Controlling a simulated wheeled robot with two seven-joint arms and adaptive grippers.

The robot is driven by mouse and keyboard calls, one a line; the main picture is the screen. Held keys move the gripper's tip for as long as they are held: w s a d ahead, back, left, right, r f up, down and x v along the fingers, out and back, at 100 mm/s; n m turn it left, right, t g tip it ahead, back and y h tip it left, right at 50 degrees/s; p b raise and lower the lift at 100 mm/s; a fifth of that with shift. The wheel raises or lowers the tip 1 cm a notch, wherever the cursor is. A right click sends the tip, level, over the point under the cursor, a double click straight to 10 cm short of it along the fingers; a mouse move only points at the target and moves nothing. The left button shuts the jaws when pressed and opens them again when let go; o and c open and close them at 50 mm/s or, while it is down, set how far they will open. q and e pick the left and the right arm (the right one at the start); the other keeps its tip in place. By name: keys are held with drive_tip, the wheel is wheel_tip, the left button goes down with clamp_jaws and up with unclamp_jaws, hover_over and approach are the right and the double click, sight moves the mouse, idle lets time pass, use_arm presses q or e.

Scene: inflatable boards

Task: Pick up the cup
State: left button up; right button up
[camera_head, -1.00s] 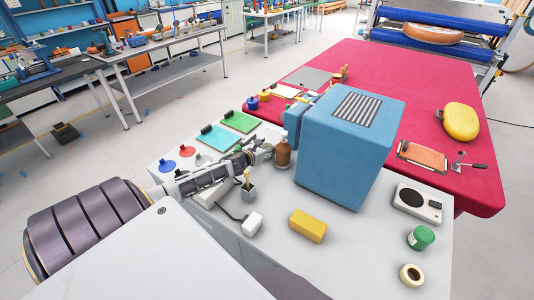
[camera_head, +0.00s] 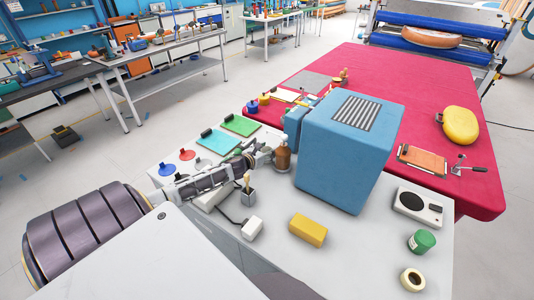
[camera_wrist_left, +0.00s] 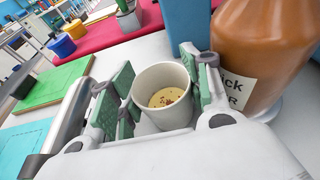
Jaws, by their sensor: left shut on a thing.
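The cup (camera_wrist_left: 165,78) is a small pale grey-white one, seen from above in the left wrist view. It has a yellowish filling with reddish specks. My left gripper (camera_wrist_left: 158,62) has a green-padded finger on each side of the cup and is shut on it. In the head view my left gripper (camera_head: 262,158) is beside the brown bottle at the back of the white table; the cup cannot be made out there. My right gripper is not in view.
The brown bottle (camera_wrist_left: 262,55) stands close to the right finger. A large blue block (camera_head: 345,160) is right of it. A green board (camera_wrist_left: 50,92) lies to the left. A small grey holder (camera_head: 248,194) and a yellow block (camera_head: 308,230) are nearer.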

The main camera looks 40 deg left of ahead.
use_arm(q)
drive_tip(key=shift+s+r, duration=0.3)
drive_tip(key=shift+s+r, duration=0.55)
drive_tip(key=shift+s, duration=0.05)
drive_tip(key=r+p+v, duration=0.1)
drive_tip(key=r+v, duration=0.1)
drive_tip(key=v, duration=1.1)
drive_tip(key=shift+w+r, duration=0.25)
drive_tip(key=shift+w, duration=0.05)
idle(1.5)
drive_tip(key=shift+s+r+p, duration=0.1)
drive_tip(key=shift+s+p, duration=0.05)
drive_tip(key=shift+p, duration=0.15)
idle(2.5)
drive_tip(key=shift+s+d, duration=0.1)
drive_tip(key=shift+s, duration=0.1)
idle(0.7)
